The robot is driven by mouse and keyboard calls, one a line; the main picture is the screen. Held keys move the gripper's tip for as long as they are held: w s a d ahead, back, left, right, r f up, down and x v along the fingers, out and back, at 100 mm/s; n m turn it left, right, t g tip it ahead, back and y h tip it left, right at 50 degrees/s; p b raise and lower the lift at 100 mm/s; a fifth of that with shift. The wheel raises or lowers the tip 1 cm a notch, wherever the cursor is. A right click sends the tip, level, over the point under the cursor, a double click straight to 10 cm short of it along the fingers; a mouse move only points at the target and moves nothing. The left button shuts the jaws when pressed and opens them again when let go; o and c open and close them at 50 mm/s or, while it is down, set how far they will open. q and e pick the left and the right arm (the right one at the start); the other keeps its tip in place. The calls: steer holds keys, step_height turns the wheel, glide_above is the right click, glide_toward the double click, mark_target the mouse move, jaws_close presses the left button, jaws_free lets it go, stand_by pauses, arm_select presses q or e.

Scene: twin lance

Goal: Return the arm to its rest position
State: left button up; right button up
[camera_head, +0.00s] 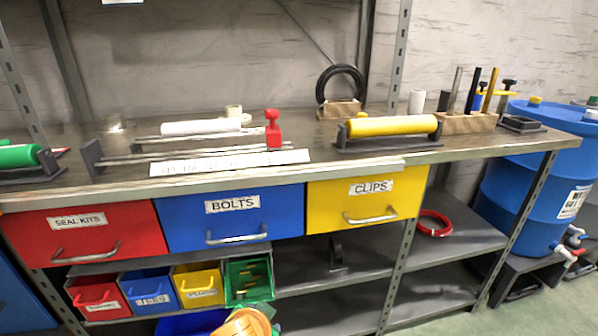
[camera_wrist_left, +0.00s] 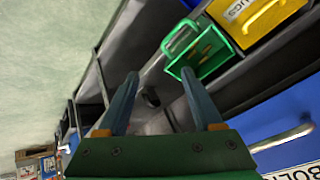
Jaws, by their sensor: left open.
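My left gripper (camera_wrist_left: 160,76) shows in the left wrist view. Its two blue-grey fingers are apart, with nothing between them. Beyond the fingertips is the green bin (camera_wrist_left: 182,42), with dark shelf metal around it. In the head view the green bin (camera_head: 236,267) stands on the upper shelf under the bench. An orange rounded shape (camera_head: 243,323) shows at the bottom edge there; I cannot tell what it is. My right gripper is in neither view.
The bench has red, blue (camera_head: 232,228) and yellow drawers, all shut. Small bins, including a yellow one (camera_head: 198,285), sit below. The benchtop holds a yellow roller (camera_head: 390,126) and a red clamp (camera_head: 272,131). A blue barrel (camera_head: 530,170) stands at right.

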arm_select(q)
steer(key=s+d+f+n+g+h, duration=0.1)
steer(key=s+f+n+g+h, duration=0.1)
steer(key=s+f, duration=0.6)
steer(key=s+a+f+n+g+y, duration=0.1)
steer(key=s+a+f, duration=0.1)
steer(key=s+a, duration=0.3)
steer(key=s+a+f+n+g, duration=0.1)
steer(key=s+a, duration=0.2)
steer(key=s, duration=0.5)
step_height(320, 180, down, 16)
steer(key=a+r+g, duration=0.1)
steer(key=s+a+f+g+y, duration=0.1)
steer(key=s+a+f, duration=0.3)
steer(key=s+f, duration=0.7)
steer(key=s+d+r+p, duration=0.1)
steer(key=r+p, duration=1.1)
steer(key=s+d+r+p, duration=0.1)
steer(key=d+r+p, duration=0.1)
steer(key=r+p, duration=1)
steer(key=shift+s+r+g+p, duration=0.3)
steer(key=shift+g+p, duration=0.1)
steer(key=shift+p, duration=0.25)
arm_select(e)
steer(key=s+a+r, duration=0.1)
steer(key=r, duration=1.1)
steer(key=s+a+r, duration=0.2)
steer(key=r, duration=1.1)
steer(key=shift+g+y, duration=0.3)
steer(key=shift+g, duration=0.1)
